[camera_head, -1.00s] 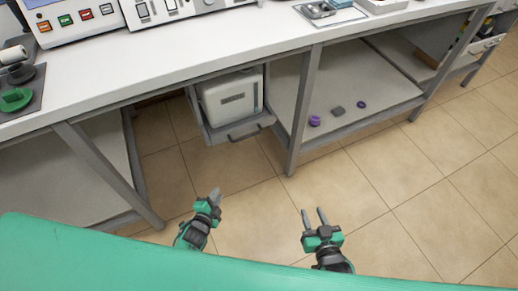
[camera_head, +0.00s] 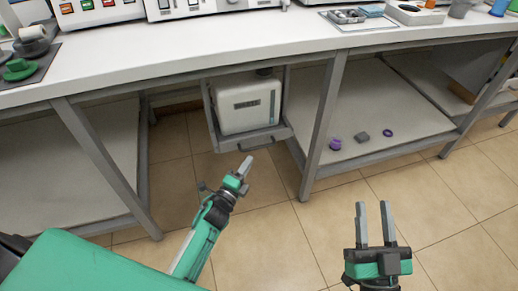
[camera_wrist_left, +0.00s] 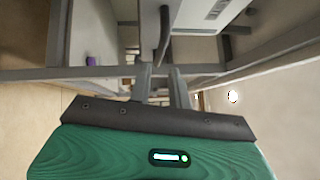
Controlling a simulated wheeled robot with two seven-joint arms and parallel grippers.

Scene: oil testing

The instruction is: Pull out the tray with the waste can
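The white waste can (camera_head: 246,103) stands upright on a grey tray (camera_head: 226,143) hung under the bench. The tray has a dark handle (camera_head: 258,140) along its front. In the left wrist view the handle (camera_wrist_left: 163,40) is a dark bar ahead of the fingers, and part of the can (camera_wrist_left: 205,14) shows. My left gripper (camera_head: 243,166) is just below and in front of the handle, apart from it. The wrist view shows a gap between its fingers (camera_wrist_left: 161,80), with nothing held. My right gripper (camera_head: 375,222) is open and empty, over the floor at lower right.
A bench leg (camera_head: 320,130) stands right of the tray; a slanted leg (camera_head: 105,165) stands to the left. The lower shelf (camera_head: 400,120) at right holds small purple and grey items. Equipment stands on the white benchtop (camera_head: 200,57). The floor (camera_head: 285,225) in front is clear.

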